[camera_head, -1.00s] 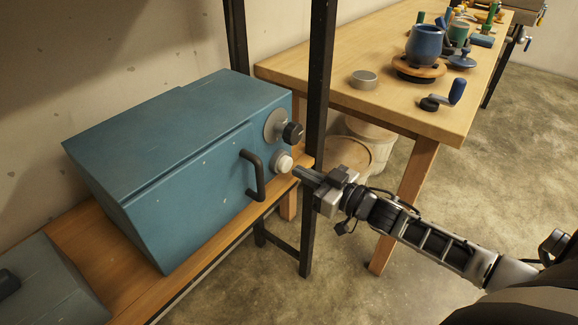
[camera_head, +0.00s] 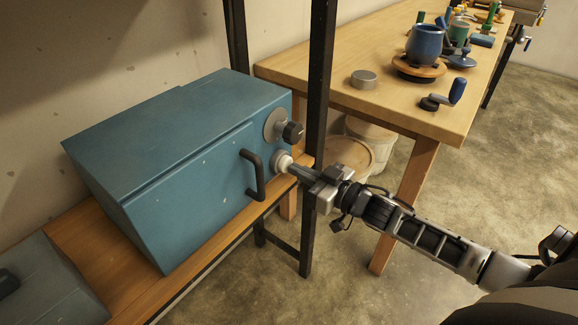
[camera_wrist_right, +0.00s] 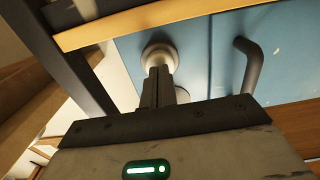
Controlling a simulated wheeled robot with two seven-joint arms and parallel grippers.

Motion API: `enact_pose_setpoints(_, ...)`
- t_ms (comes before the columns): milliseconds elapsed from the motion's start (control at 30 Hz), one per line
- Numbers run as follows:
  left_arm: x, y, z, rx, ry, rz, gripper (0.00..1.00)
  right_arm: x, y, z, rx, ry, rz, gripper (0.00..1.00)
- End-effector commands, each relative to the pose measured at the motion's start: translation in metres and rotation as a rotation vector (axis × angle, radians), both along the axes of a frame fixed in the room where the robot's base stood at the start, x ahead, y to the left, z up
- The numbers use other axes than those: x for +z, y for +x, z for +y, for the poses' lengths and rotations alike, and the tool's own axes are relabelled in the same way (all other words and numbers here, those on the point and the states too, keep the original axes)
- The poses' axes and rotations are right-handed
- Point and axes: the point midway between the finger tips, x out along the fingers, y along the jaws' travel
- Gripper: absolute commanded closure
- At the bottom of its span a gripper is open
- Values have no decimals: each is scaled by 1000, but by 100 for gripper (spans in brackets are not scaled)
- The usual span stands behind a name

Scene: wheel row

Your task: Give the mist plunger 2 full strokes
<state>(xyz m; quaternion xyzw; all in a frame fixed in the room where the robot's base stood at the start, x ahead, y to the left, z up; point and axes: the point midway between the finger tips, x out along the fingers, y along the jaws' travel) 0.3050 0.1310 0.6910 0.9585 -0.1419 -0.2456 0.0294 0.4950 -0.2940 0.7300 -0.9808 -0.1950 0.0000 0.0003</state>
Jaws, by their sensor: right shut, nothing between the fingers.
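The mist plunger (camera_head: 282,161) is a round white button in a pale collar on the front of the blue cabinet (camera_head: 180,155), below a black knob. My right gripper (camera_head: 291,168) is shut and empty, with its fingertips at the plunger's face, apparently touching it. In the right wrist view the shut fingers (camera_wrist_right: 158,82) point at the plunger (camera_wrist_right: 159,55) and cover part of it. How far the plunger is pushed in is hard to tell. My left gripper is not in view.
A black door handle (camera_head: 252,175) stands out left of the plunger, and the black knob (camera_head: 293,132) sits above it. A dark shelf post (camera_head: 318,120) rises just right of the cabinet. A wooden table (camera_head: 330,75) with a blue pot (camera_head: 425,44) stands behind.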

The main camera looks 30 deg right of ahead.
Motion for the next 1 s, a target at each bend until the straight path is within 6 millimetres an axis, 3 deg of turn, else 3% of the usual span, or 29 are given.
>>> enact_pose_setpoints(333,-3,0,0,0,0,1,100,0,12,5,0,0,0,100)
enact_pose_setpoints(1000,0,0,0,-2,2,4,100,0,13,6,0,-1,-1,100)
